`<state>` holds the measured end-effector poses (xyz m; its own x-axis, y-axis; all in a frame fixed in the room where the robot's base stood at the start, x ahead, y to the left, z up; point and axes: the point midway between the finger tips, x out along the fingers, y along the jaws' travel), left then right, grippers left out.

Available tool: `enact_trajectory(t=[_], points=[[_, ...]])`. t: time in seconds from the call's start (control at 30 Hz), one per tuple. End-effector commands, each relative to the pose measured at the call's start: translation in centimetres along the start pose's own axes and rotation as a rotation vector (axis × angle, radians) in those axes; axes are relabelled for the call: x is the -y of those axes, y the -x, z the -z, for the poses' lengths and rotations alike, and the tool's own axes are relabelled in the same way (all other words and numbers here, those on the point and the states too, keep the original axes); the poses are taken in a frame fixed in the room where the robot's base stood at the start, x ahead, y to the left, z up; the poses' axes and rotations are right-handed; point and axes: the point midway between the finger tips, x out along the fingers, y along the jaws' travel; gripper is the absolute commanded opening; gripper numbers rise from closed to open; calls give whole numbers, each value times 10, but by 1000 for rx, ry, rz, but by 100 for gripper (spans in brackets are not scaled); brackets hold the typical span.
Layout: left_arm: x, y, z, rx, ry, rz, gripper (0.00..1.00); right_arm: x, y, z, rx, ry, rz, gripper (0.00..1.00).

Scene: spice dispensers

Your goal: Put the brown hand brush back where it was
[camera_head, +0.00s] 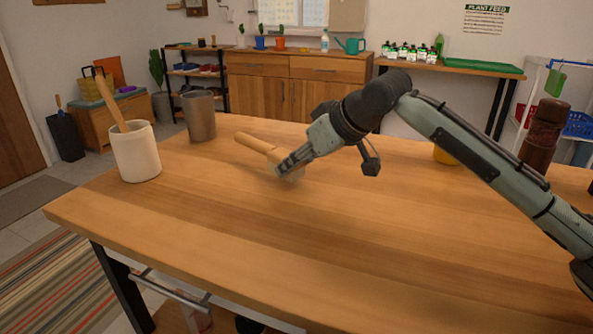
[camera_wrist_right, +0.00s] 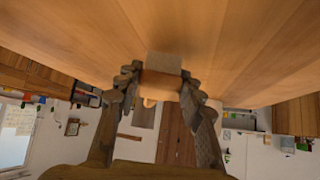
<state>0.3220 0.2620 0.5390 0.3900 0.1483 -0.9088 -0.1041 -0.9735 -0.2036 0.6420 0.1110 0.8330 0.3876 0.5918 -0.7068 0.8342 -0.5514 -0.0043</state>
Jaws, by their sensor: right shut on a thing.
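My right gripper (camera_head: 292,160) is over the middle of the wooden table and is shut on the brown hand brush. The brush's light-brown handle (camera_head: 252,143) points to the back left, and its head is partly hidden by the fingers. In the right wrist view the fingers (camera_wrist_right: 160,88) press on both sides of the brush's brown block (camera_wrist_right: 161,84), with its greyish bristles (camera_wrist_right: 164,64) toward the table. The bristle end is low over the tabletop; I cannot tell whether it touches. My left gripper is not in view.
A white crock (camera_head: 136,155) with a wooden-handled tool stands at the table's left, and a grey metal cup (camera_head: 199,117) stands behind it. A yellow thing (camera_head: 446,154) and a dark brown bottle-like thing (camera_head: 541,137) stand at the right, partly behind my arm. The table's front (camera_head: 300,230) is clear.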

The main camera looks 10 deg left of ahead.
Motion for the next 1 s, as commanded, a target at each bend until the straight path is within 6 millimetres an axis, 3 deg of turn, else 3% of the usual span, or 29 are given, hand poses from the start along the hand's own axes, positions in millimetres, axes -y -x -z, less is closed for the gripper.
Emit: enact_trajectory(t=[0.1, 0.47, 0.5, 0.63, 1.0], points=[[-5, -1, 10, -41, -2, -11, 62, 0, -11, -12, 0, -1, 0, 7], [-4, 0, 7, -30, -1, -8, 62, 0, -12, -12, -1, 0, -1, 7], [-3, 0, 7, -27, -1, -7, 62, 0, -13, -13, 0, 0, -1, 42], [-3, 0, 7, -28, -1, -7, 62, 0, -13, -13, 0, 0, -1, 58], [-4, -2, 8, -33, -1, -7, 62, 0, -12, -12, -1, 0, -1, 59]])
